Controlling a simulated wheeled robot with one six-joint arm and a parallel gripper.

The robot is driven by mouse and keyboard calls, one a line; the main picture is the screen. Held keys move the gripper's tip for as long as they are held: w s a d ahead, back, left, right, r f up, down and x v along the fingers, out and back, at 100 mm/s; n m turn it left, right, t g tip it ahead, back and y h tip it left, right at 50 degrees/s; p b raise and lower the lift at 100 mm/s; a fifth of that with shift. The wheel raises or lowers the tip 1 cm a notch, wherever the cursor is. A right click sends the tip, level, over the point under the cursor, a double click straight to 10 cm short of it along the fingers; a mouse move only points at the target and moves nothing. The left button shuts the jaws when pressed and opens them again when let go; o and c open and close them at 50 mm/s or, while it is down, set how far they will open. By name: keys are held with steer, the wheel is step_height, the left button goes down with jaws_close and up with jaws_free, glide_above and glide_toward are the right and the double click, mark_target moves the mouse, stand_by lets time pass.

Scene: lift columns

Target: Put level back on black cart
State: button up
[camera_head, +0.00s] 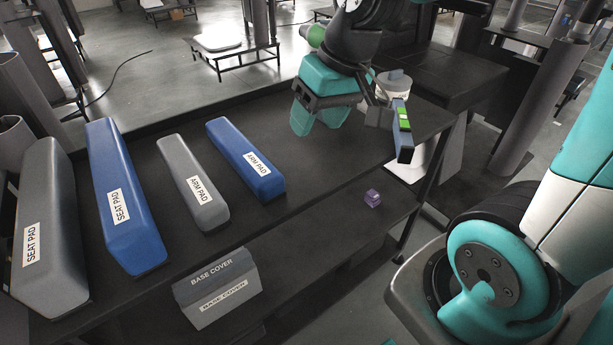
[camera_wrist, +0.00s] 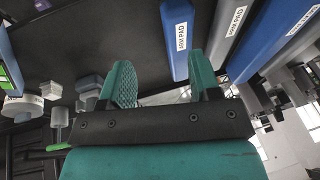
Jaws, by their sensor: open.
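A blue bar with bright green parts, which looks like the level (camera_head: 403,132), is at the right end of the black cart top (camera_head: 330,165), beside a round white and grey object (camera_head: 392,84). Part of it shows at the left edge of the wrist view (camera_wrist: 11,78). What it rests on is unclear. My gripper (camera_head: 318,118) is left of the level, above the cart top, with teal fingers pointing down. In the wrist view my gripper (camera_wrist: 160,80) has its fingers apart with nothing between them.
A blue arm pad (camera_head: 240,150) and grey arm pad (camera_head: 190,175) lie left of my gripper, with blue (camera_head: 118,180) and grey (camera_head: 45,210) seat pads farther left. Base cover boxes (camera_head: 216,283) and a small purple block (camera_head: 373,198) sit nearer, on a lower shelf.

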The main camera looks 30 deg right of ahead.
steer(key=s+a+r+n+g+y, duration=0.1)
steer(key=s+a+n+g, duration=0.1)
steer(key=s+a+n, duration=0.4)
steer(key=s+a, duration=0.4)
steer(key=s, duration=0.2)
steer(key=shift+s+a+r+g+y, duration=0.2)
steer(key=shift+s+r+g+y, duration=0.1)
steer(key=shift+g, duration=0.1)
step_height(320, 180, up, 6)
steer(key=p, duration=0.6)
steer(key=shift+f, duration=0.1)
